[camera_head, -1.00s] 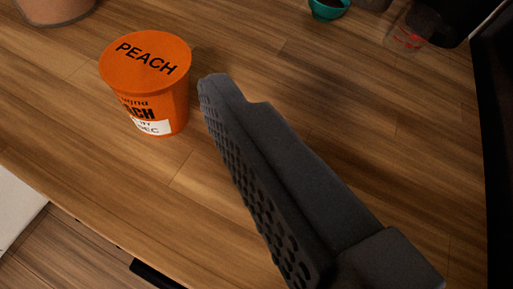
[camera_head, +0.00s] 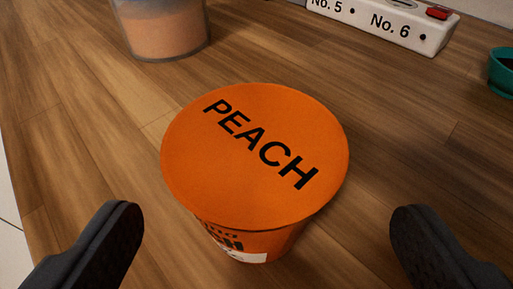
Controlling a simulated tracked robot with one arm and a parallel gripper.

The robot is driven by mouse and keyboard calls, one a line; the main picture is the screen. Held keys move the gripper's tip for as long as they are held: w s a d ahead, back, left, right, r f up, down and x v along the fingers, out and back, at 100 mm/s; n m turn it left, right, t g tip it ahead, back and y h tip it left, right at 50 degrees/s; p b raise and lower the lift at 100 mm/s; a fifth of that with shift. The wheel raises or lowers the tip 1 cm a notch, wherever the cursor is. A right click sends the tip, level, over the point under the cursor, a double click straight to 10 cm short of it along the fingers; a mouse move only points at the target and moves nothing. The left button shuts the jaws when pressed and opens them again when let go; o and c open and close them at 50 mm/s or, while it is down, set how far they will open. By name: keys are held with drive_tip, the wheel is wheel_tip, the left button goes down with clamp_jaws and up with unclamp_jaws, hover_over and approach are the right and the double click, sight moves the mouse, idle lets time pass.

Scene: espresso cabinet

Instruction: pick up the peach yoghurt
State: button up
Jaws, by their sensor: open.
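The peach yoghurt (camera_head: 255,155) is an orange tub with a flat orange lid that reads PEACH. It stands upright on the wooden worktop in the middle of the view. Part of a white label shows low on its side. My gripper (camera_head: 265,225) is open, with one dark finger at the lower left and the other at the lower right. The tub lies between and a little beyond the fingertips, with a gap on both sides. Nothing is held.
A clear container with pinkish-brown contents (camera_head: 160,28) stands behind the tub. A white power strip (camera_head: 385,24) marked No. 5 and No. 6 lies at the back right. A teal cup (camera_head: 503,72) is at the right edge. The worktop's edge runs down the left.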

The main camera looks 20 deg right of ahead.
sight(254, 166)
drive_tip(key=shift+w+a+r+b+x, duration=0.1)
drive_tip(key=shift+b+x, duration=0.1)
drive_tip(key=shift+x, duration=0.7)
drive_tip(key=shift+w+a+r+b+x, duration=0.1)
drive_tip(key=shift+b+x, duration=0.15)
drive_tip(key=shift+x, duration=0.6)
drive_tip(key=shift+w+a+r+b+x, duration=0.1)
drive_tip(key=shift+b+x, duration=0.1)
drive_tip(key=shift+x, duration=0.7)
drive_tip(key=shift+d+r, duration=0.1)
drive_tip(key=c, duration=1.2)
